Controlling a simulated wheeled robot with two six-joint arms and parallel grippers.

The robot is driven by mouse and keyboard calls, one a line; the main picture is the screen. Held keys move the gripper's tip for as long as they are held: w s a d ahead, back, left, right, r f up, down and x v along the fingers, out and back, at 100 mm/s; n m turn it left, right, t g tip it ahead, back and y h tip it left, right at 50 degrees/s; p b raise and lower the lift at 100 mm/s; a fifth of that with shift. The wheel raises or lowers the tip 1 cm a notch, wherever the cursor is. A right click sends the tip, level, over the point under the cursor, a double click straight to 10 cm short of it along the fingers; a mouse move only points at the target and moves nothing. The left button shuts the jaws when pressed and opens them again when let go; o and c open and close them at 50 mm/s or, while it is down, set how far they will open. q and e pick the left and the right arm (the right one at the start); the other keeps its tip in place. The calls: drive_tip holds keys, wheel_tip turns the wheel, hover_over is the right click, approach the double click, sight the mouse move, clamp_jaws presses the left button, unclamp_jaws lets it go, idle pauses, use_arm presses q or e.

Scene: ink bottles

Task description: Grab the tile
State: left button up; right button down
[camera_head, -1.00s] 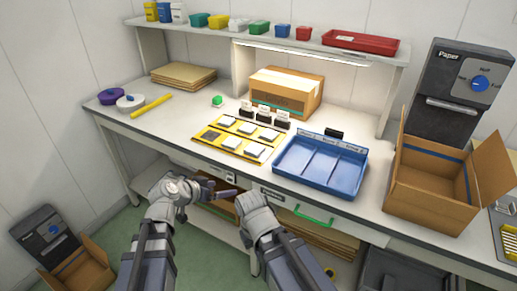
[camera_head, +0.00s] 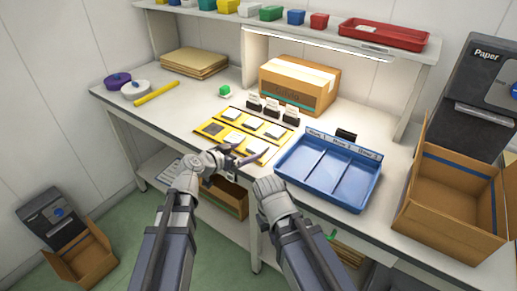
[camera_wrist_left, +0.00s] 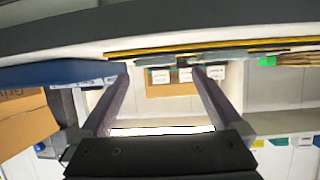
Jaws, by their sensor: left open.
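Several pale tiles (camera_head: 233,113) lie in two rows on a yellow holder (camera_head: 208,134) on the workbench. The slot at the holder's front left shows dark, with no pale tile. My left gripper (camera_head: 252,151) is open at the holder's front edge, its fingers by the front-right tile (camera_head: 257,145), which they partly cover. In the left wrist view the two fingers (camera_wrist_left: 158,72) are apart with nothing held between them. The holder's yellow edge (camera_wrist_left: 215,49) and tiles show edge-on there, upside down. My right arm hangs before the bench; its jaws cannot be made out.
A blue divided tray (camera_head: 318,192) stands right of the holder. Black card stands (camera_head: 271,107) are behind it, and a cardboard box (camera_head: 300,85) behind those. An open carton (camera_head: 450,205) is at right.

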sight(259, 145)
use_arm(q)
drive_tip(key=shift+w+d+f, duration=0.15)
drive_tip(key=shift+w+d, duration=0.2)
drive_tip(key=shift+w, duration=0.05)
drive_tip(key=x, duration=0.1)
drive_tip(key=b+x, duration=0.1)
drive_tip(key=x, duration=0.3)
drive_tip(key=shift+s+d+r, duration=0.1)
drive_tip(key=shift+d+r, duration=0.15)
drive_tip(key=shift+r, duration=0.15)
drive_tip(key=shift+c, duration=0.5)
drive_tip(key=c, duration=1.3)
wheel_tip(259, 145, up, 10)
drive_tip(key=p, duration=0.9)
drive_tip(key=shift+p, duration=0.4)
